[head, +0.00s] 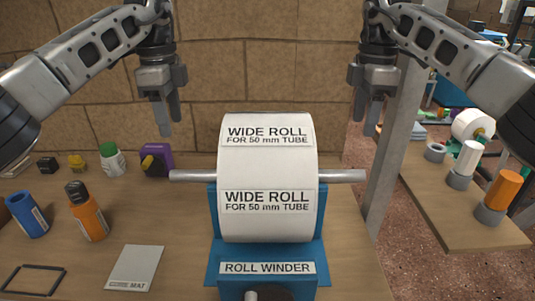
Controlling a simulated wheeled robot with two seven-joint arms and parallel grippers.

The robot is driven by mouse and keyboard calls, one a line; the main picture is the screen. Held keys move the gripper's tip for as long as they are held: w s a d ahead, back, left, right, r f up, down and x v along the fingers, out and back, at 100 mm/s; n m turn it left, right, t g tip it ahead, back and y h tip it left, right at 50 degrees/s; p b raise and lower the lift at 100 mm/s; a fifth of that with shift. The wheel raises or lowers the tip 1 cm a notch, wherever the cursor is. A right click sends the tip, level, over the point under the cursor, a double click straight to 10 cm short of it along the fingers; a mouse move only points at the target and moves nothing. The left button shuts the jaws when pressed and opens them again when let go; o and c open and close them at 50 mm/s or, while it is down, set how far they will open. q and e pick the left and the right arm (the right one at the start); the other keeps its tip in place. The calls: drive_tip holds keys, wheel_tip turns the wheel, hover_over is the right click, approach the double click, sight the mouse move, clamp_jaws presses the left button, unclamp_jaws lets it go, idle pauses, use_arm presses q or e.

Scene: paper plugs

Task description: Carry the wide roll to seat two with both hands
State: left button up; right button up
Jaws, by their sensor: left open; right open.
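The wide roll (267,170) is a large white paper roll with two printed labels. It sits in the blue roll winder (213,255) on the wooden table. A grey metal bar (343,176) sticks out from both sides of the roll. My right gripper (368,116) is open and empty, above the bar's right end. Both point down and appear apart from the bar. No seat marked two can be made out.
A second wooden table (450,225) at the right holds grey bases with white and orange cylinders, and a white roll (473,124). A grey post (390,160) stands between the tables. Bottles (87,211), a core mat (136,268) and small items lie at the left.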

sight(181, 174)
use_arm(q)
drive_tip(key=f, duration=1.5)
drive_tip(key=shift+s+a, duration=0.1)
drive_tip(key=shift+a, duration=0.1)
use_arm(e)
drive_tip(key=f, duration=1.5)
drive_tip(key=shift+d, duration=0.25)
use_arm(q)
drive_tip(key=shift+r, duration=0.1)
use_arm(e)
drive_tip(key=shift+s, duration=0.1)
use_arm(q)
clamp_jaws()
use_arm(e)
drive_tip(key=shift+r, duration=0.1)
clamp_jaws()
use_arm(q)
drive_tip(key=shift+r, duration=0.3)
use_arm(e)
drive_tip(key=shift+r, duration=0.25)
